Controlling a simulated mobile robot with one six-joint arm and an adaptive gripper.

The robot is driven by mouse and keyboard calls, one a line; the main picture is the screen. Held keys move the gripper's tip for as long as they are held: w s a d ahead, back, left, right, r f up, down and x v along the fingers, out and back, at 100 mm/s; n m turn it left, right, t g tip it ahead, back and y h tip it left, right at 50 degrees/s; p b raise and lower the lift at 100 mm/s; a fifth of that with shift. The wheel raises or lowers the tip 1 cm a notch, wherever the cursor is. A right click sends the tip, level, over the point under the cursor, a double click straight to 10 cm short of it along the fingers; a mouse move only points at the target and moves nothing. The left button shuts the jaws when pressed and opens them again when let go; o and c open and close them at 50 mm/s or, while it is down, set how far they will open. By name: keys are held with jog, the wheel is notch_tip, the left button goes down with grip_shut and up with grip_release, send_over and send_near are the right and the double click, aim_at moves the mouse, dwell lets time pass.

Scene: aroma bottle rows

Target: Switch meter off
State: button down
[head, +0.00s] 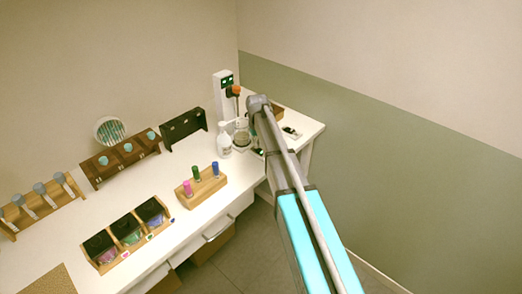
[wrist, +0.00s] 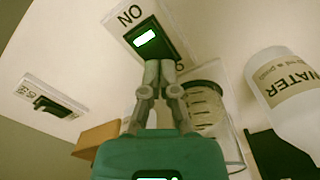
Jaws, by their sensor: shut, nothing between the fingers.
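In the wrist view, a dark rocker switch (wrist: 148,39) with a lit green window sits on a white panel (wrist: 112,33) marked with upside-down lettering reading ON. I cannot tell for sure that this panel belongs to the meter. My gripper (wrist: 160,66) is shut and empty, its fingertips together at the switch's lower edge; contact is unclear. In the head view my arm hides most of the gripper and part of the panel. A second dark switch (wrist: 50,104) on a white plate lies to the left in the wrist view.
A glass beaker (wrist: 202,104) and a white WATER bottle (wrist: 290,92) stand close by on the right. A white tower with green displays (head: 222,88) stands at the back. The right table edge is near.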

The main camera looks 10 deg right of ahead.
jog(key=shift+f+b, duration=0.35)
jog(key=shift+f, duration=0.05)
jog(key=shift+r, duration=0.1)
dwell(0.3)
jog(key=shift+r+p, duration=3.5)
jog(key=shift+p, duration=0.05)
jog(key=shift+s, duration=0.1)
jog(key=s+m, duration=0.1)
jog(key=s, duration=2.8)
jog(key=shift+d, duration=0.25)
